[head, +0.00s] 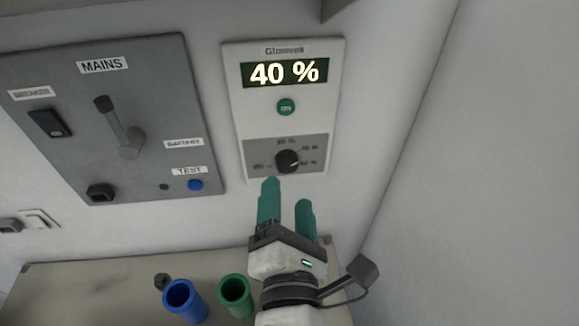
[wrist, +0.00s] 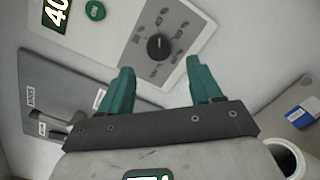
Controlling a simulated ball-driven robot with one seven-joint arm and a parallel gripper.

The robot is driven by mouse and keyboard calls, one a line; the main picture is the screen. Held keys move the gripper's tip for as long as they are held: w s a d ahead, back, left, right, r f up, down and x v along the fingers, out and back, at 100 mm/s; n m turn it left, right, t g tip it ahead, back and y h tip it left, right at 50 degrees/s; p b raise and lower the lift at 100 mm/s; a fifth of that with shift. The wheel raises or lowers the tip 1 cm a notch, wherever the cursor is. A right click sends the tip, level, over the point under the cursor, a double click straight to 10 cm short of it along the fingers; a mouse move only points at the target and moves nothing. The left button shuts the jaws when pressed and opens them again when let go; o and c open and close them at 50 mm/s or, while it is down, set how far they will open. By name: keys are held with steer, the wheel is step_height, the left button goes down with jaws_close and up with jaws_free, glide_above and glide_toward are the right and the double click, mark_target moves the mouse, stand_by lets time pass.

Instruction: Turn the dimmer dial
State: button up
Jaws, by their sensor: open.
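The black dimmer dial (head: 287,161) sits on the lower grey plate of a white wall panel (head: 236,98). The panel's display (head: 285,73) reads 40 %. A green button (head: 286,106) is between the display and the dial. My gripper (head: 287,192) has green fingers and is open and empty, just below the dial in the head view. In the wrist view the dial (wrist: 159,47) lies ahead of my gripper (wrist: 161,78), centred between the fingers and apart from them. The dial's small labels are too blurred to read fully.
A grey MAINS panel (head: 60,85) with a lever (head: 119,128) and a blue TEST button (head: 195,185) is on the wall to the left. Blue (head: 184,299) and green (head: 235,296) cups stand on the table (head: 90,285) below. Bare wall is to the right.

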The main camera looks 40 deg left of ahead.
mark_target(286, 168)
steer(key=p+x, duration=0.1)
steer(key=x, duration=0.4)
steer(key=shift+w+a, duration=0.2)
steer(key=shift+a, duration=0.1)
steer(key=c, duration=1)
